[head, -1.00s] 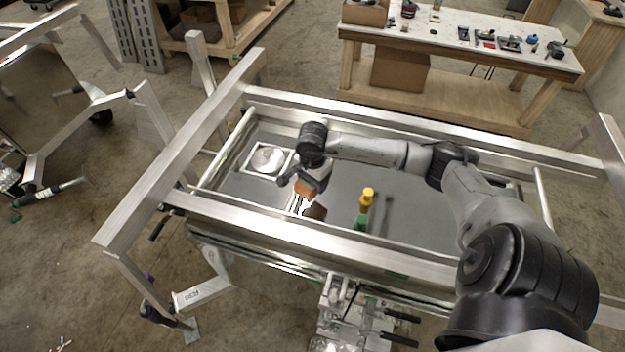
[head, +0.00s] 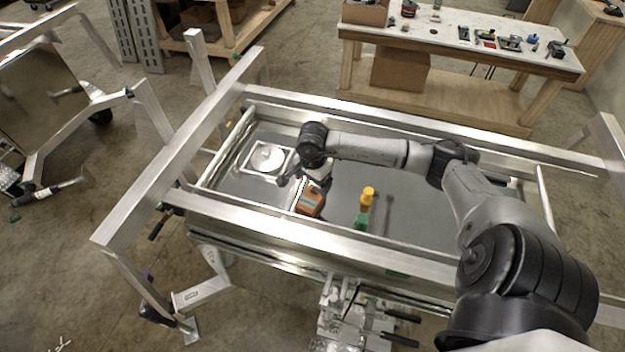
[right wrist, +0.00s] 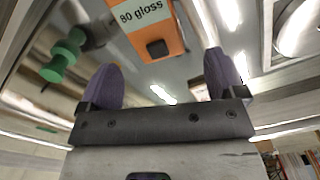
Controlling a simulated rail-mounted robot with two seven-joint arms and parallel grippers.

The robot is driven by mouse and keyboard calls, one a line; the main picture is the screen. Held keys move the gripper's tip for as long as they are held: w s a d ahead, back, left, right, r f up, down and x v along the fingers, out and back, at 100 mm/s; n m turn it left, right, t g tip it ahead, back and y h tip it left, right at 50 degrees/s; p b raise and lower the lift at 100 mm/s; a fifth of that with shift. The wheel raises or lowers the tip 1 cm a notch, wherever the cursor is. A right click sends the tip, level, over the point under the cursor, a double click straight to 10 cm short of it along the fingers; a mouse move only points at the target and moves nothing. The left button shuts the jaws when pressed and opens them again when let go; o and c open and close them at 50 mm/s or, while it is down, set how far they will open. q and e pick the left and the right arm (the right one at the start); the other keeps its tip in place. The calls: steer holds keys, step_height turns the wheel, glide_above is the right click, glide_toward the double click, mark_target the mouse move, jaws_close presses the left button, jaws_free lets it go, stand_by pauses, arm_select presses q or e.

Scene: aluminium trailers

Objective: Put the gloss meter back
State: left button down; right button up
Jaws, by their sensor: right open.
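The gloss meter (head: 310,203) is an orange block with a dark part in the head view. It rests on the shiny metal panel (head: 340,180) inside the trailer frame. In the right wrist view the gloss meter (right wrist: 152,35) shows its pale "80 gloss" label, just past my fingertips. My right gripper (head: 305,182) is just above and beside it. In the right wrist view my right gripper (right wrist: 161,72) has its two purple fingers wide apart with nothing between them. My left gripper is not in view.
A round disc on a square plate (head: 266,158) lies to the left. Aluminium rails (head: 330,240) border the panel. A workbench with tools (head: 470,35) stands at the back.

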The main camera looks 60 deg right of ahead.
mark_target(312, 190)
steer(key=shift+r+p, duration=0.35)
steer(key=shift+r, duration=0.15)
steer(key=shift+r+p, duration=0.4)
steer(key=shift+p, duration=0.05)
step_height(312, 190, up, 11)
steer(key=b, duration=0.4)
steer(key=shift+r, duration=0.15)
